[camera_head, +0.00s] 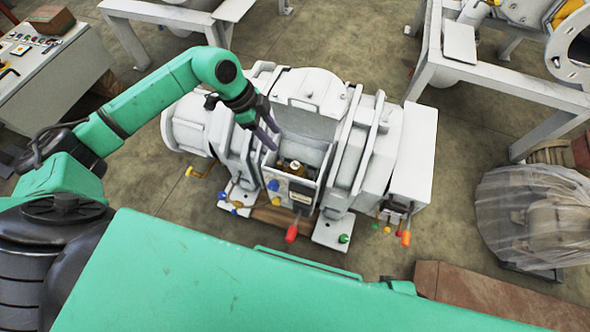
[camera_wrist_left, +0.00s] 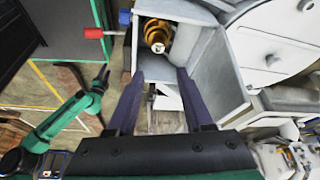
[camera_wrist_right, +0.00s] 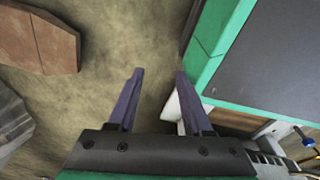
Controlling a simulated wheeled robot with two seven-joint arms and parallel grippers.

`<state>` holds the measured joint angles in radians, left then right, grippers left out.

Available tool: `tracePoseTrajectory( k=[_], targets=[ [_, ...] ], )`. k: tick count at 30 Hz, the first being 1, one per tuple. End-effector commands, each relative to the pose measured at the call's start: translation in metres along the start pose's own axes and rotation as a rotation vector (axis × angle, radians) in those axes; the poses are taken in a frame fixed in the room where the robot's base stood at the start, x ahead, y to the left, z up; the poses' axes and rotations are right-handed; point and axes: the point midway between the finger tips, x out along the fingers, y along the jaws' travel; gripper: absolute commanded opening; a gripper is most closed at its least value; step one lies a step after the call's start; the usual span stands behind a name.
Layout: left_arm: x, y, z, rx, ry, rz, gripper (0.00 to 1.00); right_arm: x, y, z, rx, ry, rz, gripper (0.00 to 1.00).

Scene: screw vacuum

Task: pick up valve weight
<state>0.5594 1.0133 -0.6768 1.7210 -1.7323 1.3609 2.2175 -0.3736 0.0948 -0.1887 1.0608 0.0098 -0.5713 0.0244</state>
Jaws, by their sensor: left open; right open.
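The brass valve weight (camera_head: 296,167) sits inside an open grey box (camera_head: 303,183) on the front of the white vacuum pump (camera_head: 318,92). It also shows in the left wrist view (camera_wrist_left: 157,34), with a pale metal tip, beyond the fingers. My left gripper (camera_head: 270,136) is open and empty, above and to the left of the box opening in the head view. Its two purple fingers (camera_wrist_left: 158,84) show apart, short of the brass weight. My right gripper (camera_wrist_right: 157,78) is open and empty in the right wrist view, over the floor. It is not visible in the head view.
A red-handled lever (camera_head: 292,232) and a blue knob (camera_head: 273,185) stick out from the box front. An orange handle (camera_head: 406,238) is at the pump's right end. A wrapped machine (camera_head: 535,215) stands at right. Bare floor (camera_head: 440,225) lies between.

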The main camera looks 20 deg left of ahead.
Motion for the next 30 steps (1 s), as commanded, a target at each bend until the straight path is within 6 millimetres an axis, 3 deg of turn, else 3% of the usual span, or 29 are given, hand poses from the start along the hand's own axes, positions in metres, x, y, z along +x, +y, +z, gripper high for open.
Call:
tracePoseTrajectory(
  k=[9, 14, 19, 22, 28, 29, 30],
  targets=[
    [0.077, 0.003, -0.001, 0.001, 0.004, 0.007, 0.51, -0.005, -0.001, -0.024, 0.011, 0.007, -0.003, 0.50],
    [0.098, 0.003, -0.001, 0.003, 0.004, 0.005, 0.51, -0.010, -0.002, -0.032, 0.015, 0.007, -0.004, 0.50],
    [0.131, 0.004, 0.002, 0.002, 0.006, 0.006, 0.51, -0.018, -0.002, -0.046, 0.022, 0.011, -0.006, 0.50],
    [0.142, 0.004, 0.001, 0.003, 0.007, 0.005, 0.51, -0.023, -0.003, -0.052, 0.024, 0.012, -0.006, 0.50],
    [0.143, 0.004, 0.001, 0.004, 0.006, 0.004, 0.51, -0.025, -0.003, -0.052, 0.025, 0.010, -0.006, 0.50],
    [0.143, 0.004, 0.001, 0.004, 0.006, 0.004, 0.44, -0.025, -0.003, -0.052, 0.025, 0.010, -0.006, 0.50],
    [0.143, 0.004, 0.001, 0.004, 0.006, 0.004, 0.28, -0.025, -0.003, -0.052, 0.025, 0.010, -0.006, 0.50]
  ],
)
